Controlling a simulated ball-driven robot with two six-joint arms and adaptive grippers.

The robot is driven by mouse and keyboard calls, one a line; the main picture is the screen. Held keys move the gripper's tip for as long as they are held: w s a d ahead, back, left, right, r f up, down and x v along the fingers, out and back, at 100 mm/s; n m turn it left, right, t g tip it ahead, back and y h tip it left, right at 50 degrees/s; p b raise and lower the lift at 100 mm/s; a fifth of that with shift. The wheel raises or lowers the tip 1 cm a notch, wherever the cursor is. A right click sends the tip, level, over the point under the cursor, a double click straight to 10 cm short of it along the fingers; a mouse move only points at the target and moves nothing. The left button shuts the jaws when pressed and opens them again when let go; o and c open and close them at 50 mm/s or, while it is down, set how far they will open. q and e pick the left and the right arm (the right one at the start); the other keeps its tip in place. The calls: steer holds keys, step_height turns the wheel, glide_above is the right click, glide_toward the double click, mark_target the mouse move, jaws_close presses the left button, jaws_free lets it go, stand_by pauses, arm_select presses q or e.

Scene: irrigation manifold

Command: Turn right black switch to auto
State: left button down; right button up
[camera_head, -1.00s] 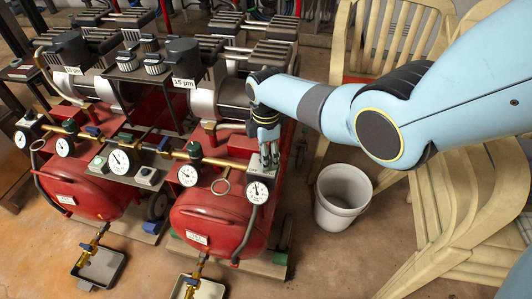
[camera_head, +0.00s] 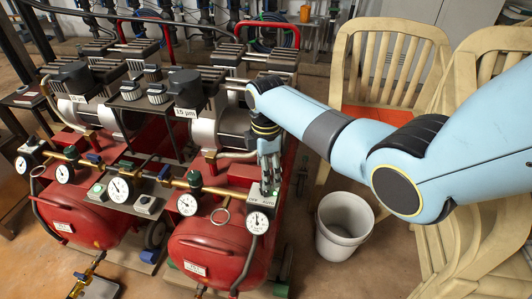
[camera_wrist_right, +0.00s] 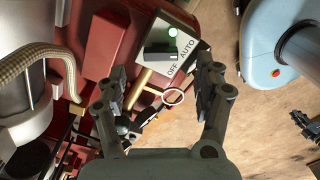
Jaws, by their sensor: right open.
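The right switch box (camera_wrist_right: 168,60) shows in the right wrist view, with a pale label plate reading OFF and AUTO. In the head view the box (camera_head: 258,198) is at the front of the right red compressor, partly hidden by my right gripper (camera_head: 268,180). That gripper points down just above the box, its fingers apart with nothing between them. In the wrist view the switch lies beyond the fingertips. My left gripper is out of view.
A pressure gauge (camera_head: 258,222) sits just below the box, close to the gripper. A white bucket (camera_head: 344,230) and wooden chairs (camera_head: 385,65) stand to the right. Red tanks (camera_head: 215,252) fill the left front.

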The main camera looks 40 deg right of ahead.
step_height(320, 180, up, 6)
steer(key=shift+r, duration=0.2)
stand_by(0.4)
steer(key=s+f+m, duration=0.4)
steer(key=s+f, duration=0.7)
steer(key=s, duration=0.5)
steer(key=s+f+m, duration=0.5)
steer(key=s+f, duration=0.6)
steer(key=s, duration=0.5)
steer(key=s+f+m, duration=0.5)
steer(key=s+f, duration=0.6)
steer(key=s, duration=0.5)
steer(key=shift+f+t+h, duration=0.3)
steer(key=shift+t+h, duration=0.1)
